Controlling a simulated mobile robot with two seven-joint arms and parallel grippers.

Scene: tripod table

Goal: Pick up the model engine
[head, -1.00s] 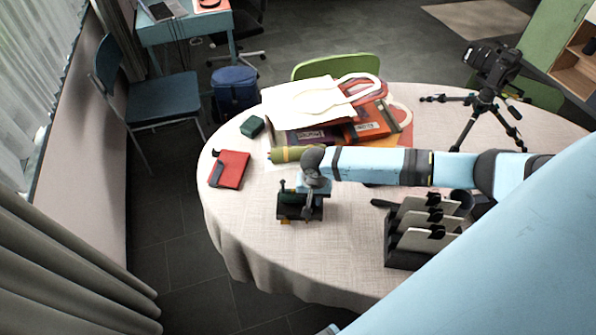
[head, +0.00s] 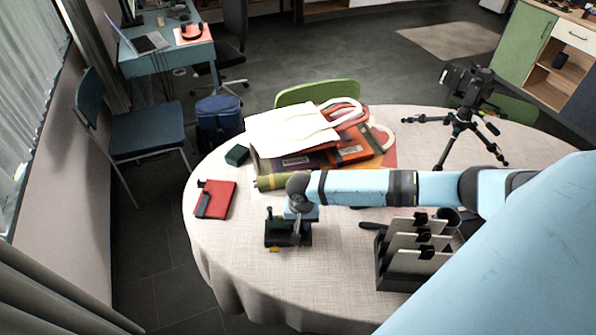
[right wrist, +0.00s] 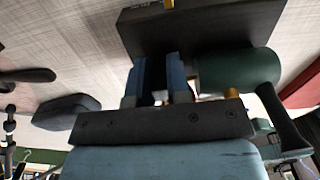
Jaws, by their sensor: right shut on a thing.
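The model engine (head: 288,239) is a small dark green and black block with brass bits, near the left front part of the round table. In the right wrist view its dark base (right wrist: 205,28) fills the top, with a green cylinder on the right. My right gripper (head: 298,212) reaches down on it from above. Its blue fingers (right wrist: 160,78) are shut on part of the engine, and the part gripped is mostly hidden. The engine looks upright and at table level; I cannot tell if its base touches the cloth. My left gripper is out of view.
On the table (head: 340,270) are a red notebook (head: 221,199), a small green box (head: 237,155), a bag and books (head: 300,135), a file rack (head: 410,262) and a camera tripod (head: 455,130). The cloth left and front of the engine is clear.

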